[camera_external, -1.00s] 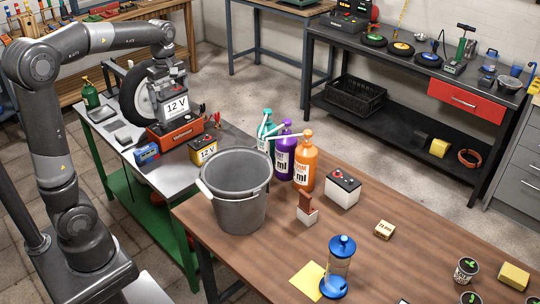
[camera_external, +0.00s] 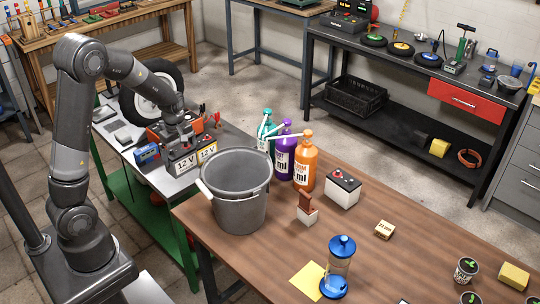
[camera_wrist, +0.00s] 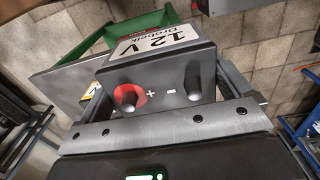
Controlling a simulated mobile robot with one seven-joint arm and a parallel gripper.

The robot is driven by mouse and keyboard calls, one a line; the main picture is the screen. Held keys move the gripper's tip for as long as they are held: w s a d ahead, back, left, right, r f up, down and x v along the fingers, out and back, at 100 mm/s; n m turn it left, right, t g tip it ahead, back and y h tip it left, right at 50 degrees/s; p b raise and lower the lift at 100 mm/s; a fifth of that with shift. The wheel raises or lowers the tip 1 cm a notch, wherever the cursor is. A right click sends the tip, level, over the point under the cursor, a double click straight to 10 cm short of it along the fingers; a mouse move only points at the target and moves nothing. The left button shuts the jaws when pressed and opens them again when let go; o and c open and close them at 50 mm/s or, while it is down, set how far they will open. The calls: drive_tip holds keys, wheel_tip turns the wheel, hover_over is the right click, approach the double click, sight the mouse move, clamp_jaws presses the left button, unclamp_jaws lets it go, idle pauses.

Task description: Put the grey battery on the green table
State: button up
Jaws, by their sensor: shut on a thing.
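The grey battery (camera_external: 181,167) with a white 12 V label is held upright at the green table (camera_external: 168,184), which has a grey metal top and green frame. The battery is near the table's front edge; I cannot tell whether its base touches the top. My gripper (camera_external: 180,141) is shut on it from above. In the wrist view the battery (camera_wrist: 165,72) sits between the jaws, its red plus and dark minus terminals facing the camera.
A yellow-labelled battery (camera_external: 207,151) stands close on its right. A red case (camera_external: 196,127) is behind, partly hidden by my gripper. A blue box (camera_external: 147,153) lies left. A grey bucket (camera_external: 238,205) stands on the wooden table (camera_external: 290,265) to the right.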

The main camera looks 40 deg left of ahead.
drive_tip(key=shift+w+a+f, duration=0.25)
drive_tip(key=shift+a+f, duration=1.55)
drive_tip(key=shift+a, duration=0.15)
drive_tip(key=shift+w+a+f, duration=0.2)
drive_tip(key=shift+a+f, duration=1.65)
drive_tip(key=shift+a, duration=0.05)
drive_tip(key=shift+w+a+f, duration=0.25)
drive_tip(key=shift+a+f, duration=1.55)
drive_tip(key=shift+a, duration=0.15)
drive_tip(key=shift+f, duration=0.1)
drive_tip(key=o, duration=1.3)
drive_tip(key=shift+f, duration=0.1)
drive_tip(key=shift+o, duration=0.4)
